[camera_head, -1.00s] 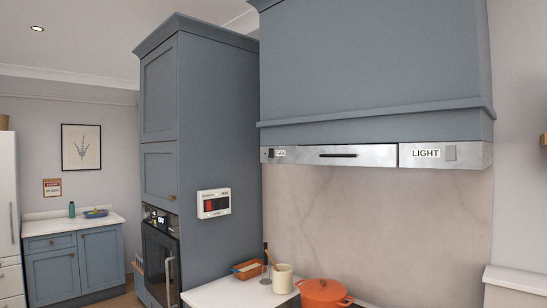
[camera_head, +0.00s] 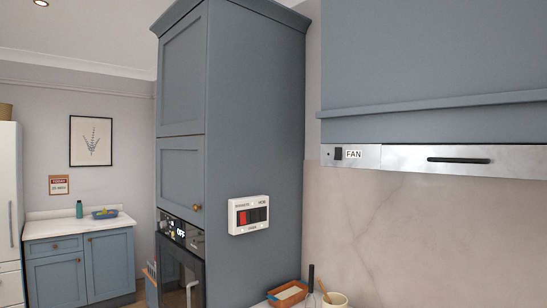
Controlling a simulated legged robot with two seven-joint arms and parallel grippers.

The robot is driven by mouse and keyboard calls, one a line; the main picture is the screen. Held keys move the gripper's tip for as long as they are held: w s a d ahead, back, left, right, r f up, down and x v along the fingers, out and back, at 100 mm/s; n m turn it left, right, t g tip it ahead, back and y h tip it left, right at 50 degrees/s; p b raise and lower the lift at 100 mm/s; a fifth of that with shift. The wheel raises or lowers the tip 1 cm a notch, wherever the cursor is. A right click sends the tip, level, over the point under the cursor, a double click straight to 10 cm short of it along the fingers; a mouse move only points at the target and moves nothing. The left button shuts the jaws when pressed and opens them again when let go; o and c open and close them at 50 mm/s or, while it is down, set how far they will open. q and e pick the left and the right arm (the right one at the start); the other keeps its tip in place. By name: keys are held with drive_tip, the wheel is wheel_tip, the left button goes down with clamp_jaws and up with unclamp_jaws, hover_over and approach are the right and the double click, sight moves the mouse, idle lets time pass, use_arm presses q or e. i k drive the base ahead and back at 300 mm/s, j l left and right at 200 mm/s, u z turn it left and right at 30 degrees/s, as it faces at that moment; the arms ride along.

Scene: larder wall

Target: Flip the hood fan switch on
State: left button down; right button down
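The hood fan switch (camera_head: 338,154) is a small dark rocker on the left end of the hood's metal front strip (camera_head: 400,158), beside the label FAN. I cannot tell its position at this size. The blue-grey range hood (camera_head: 440,60) fills the upper right. Neither of my grippers shows in the head view.
A tall blue-grey oven cabinet (camera_head: 250,110) stands left of the hood, with a white switch panel (camera_head: 248,214) on its side. An orange dish (camera_head: 288,293) and a cream pot (camera_head: 335,300) stand on the counter below. The space in front of the hood strip looks clear.

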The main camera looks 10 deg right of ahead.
sight(337, 150)
drive_tip(key=i+j+u, duration=0.1)
drive_tip(key=i, duration=0.35)
drive_tip(key=i+j+u, duration=0.1)
drive_tip(key=i, duration=0.4)
